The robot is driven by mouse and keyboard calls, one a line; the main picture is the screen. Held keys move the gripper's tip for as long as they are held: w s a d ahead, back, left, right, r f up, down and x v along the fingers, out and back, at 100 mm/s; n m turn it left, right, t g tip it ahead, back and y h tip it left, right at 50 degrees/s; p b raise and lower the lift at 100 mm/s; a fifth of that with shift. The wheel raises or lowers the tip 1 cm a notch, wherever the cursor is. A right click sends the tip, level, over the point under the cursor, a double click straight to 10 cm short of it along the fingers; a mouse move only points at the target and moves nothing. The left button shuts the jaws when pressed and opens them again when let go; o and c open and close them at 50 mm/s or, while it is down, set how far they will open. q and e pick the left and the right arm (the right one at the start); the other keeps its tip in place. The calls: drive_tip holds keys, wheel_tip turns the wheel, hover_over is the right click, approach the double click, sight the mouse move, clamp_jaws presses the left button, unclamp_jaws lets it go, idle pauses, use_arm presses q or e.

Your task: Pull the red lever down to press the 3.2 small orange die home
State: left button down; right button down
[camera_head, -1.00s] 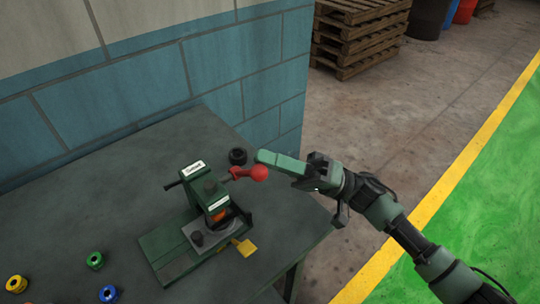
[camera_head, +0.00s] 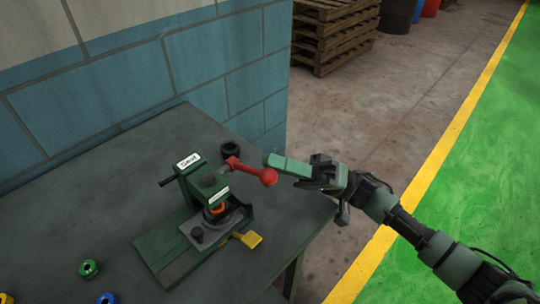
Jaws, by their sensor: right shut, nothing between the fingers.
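The green press (camera_head: 196,190) stands on the dark table. Its red lever (camera_head: 246,169) sticks out to the right from the press head and slopes a little down to a round red knob (camera_head: 269,177). A small orange die (camera_head: 217,209) shows under the press head, partly hidden by it. My right gripper (camera_head: 270,160) is shut and empty, its fingers pointing left. Its fingertips lie just above the knob in the picture; I cannot tell whether they touch it. My left gripper is out of view.
A yellow tab (camera_head: 248,239) sticks out at the press base. A black ring (camera_head: 231,149) lies behind the lever. A green spool (camera_head: 88,268) and a blue one (camera_head: 107,299) lie at front left. A blue block wall (camera_head: 110,100) borders the table's back.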

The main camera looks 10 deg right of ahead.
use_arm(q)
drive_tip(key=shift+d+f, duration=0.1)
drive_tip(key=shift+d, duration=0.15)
use_arm(e)
drive_tip(key=shift+s+d+f, duration=0.15)
drive_tip(key=shift+s+f, duration=0.05)
drive_tip(key=shift+f, duration=0.4)
drive_tip(key=shift+s+d+f, duration=0.15)
drive_tip(key=shift+f, duration=0.4)
idle(0.4)
